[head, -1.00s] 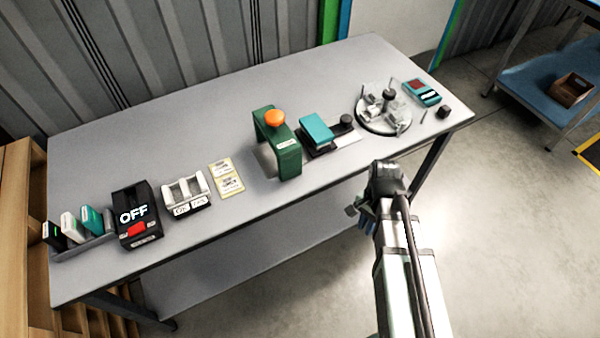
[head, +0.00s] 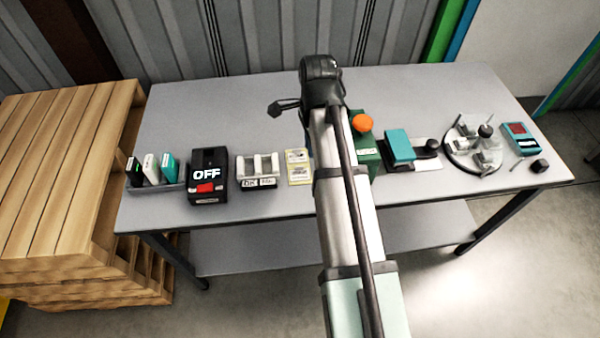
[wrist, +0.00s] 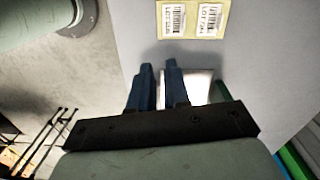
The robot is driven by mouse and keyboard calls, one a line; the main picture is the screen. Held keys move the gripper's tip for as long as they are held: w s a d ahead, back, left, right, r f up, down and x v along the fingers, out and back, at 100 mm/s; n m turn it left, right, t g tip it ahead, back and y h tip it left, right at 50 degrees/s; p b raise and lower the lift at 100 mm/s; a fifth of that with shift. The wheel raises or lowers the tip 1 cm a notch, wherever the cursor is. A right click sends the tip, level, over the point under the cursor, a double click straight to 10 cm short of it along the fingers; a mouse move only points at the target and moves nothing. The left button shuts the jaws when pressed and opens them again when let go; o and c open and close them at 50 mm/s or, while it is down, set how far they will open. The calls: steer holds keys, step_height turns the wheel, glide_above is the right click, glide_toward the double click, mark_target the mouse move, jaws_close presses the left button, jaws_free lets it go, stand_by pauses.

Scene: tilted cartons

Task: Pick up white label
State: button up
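In the wrist view the left white label (wrist: 175,18) and the right white label (wrist: 209,19) are at the top edge, beyond my fingertips. In the head view the cards (head: 298,173) lie just left of my arm. My gripper (wrist: 159,68) has two blue fingers with a narrow empty gap between them, apart from the labels. In the head view my fingers are hidden.
The green press with an orange knob (head: 362,123) stands right of the cards, partly behind my arm. A grey two-slot holder (head: 258,170) and a black OFF box (head: 208,176) stand to the left. A teal-topped device (head: 399,146) and a round fixture (head: 473,144) are right. The rear table is clear.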

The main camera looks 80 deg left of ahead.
steer(key=m, duration=0.2)
glide_toward(302, 166)
step_height(302, 166, down, 8)
steer(key=shift+d+f, duration=0.1)
steer(key=shift+f, duration=0.15)
stand_by(0.6)
jaws_close()
